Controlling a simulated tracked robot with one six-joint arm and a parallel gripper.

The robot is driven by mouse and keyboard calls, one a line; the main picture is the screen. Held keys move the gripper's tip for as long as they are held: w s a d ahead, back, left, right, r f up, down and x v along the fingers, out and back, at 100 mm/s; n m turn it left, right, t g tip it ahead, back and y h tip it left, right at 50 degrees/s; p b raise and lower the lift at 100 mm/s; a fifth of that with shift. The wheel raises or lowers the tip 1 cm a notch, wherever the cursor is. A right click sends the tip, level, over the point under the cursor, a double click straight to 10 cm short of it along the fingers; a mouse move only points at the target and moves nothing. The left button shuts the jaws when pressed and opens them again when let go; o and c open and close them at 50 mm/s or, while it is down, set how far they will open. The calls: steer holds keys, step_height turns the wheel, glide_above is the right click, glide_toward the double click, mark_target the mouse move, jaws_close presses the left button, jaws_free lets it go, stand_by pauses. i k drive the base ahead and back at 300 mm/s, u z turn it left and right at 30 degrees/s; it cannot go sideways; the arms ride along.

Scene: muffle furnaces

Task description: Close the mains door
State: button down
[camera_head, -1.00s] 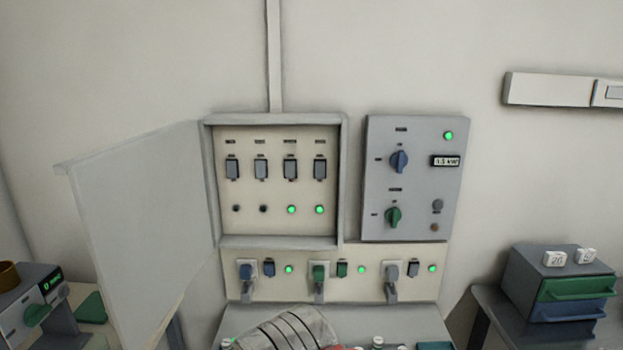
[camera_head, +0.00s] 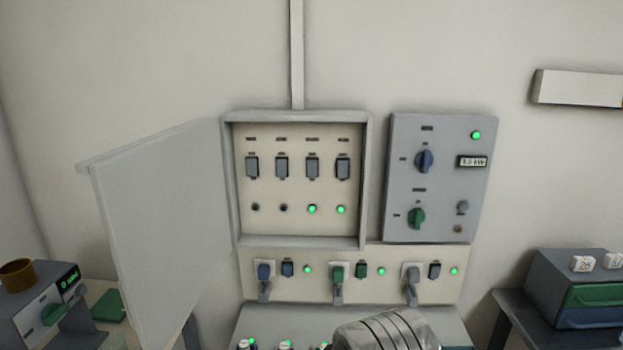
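The mains door (camera_head: 160,230) is a pale grey panel, swung wide open to the left of the mains box (camera_head: 366,180). The box is mounted on the wall and its inside is exposed, with a row of dark switches (camera_head: 297,168) and small lamps below them, two lit green. A grey, banded rounded part (camera_head: 388,330) at the bottom edge seems to be part of my arm. My gripper's fingers are not in view.
A grey control panel (camera_head: 437,180) with blue and green knobs is right of the box. A socket strip (camera_head: 390,290) with plugs runs below. A device (camera_head: 45,310) with a brown cup stands at lower left, and a drawer unit (camera_head: 580,290) at lower right.

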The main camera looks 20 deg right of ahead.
mark_target(161, 197)
steer(key=z, duration=0.05)
steer(key=k, duration=0.85)
steer(key=z, duration=0.2)
steer(key=i, duration=1)
steer(key=u, duration=0.9)
